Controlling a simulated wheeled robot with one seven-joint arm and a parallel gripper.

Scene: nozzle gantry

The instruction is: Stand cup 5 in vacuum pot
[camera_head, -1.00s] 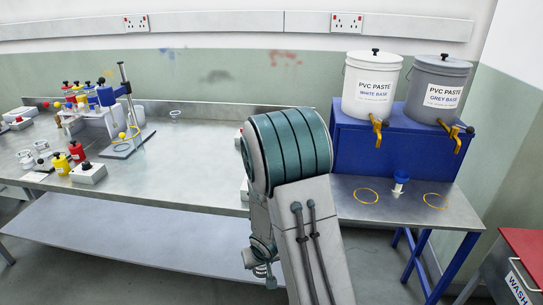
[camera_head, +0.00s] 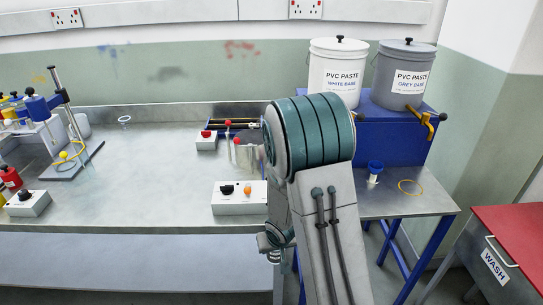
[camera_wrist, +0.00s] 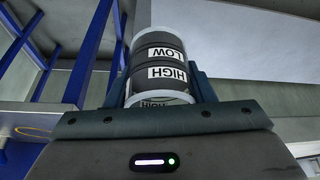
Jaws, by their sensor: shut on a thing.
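In the wrist view my gripper (camera_wrist: 160,85) is shut on a dark-walled cup (camera_wrist: 158,55) with pale rims and white labels reading LOW and HIGH. One finger lies on each side of it. Any number on it is not readable, so I cannot tell from the label that it is cup 5. In the head view my arm hides the gripper and the cup. A greyish, see-through upright vessel (camera_head: 250,157) with red knobs beside it stands on the bench, partly behind my arm. I cannot tell whether it is the vacuum pot.
A white control box (camera_head: 238,198) sits at the bench front. A nozzle stand (camera_head: 62,110) is at the left. White (camera_head: 335,70) and grey (camera_head: 403,75) paste pails stand on a blue box at the right.

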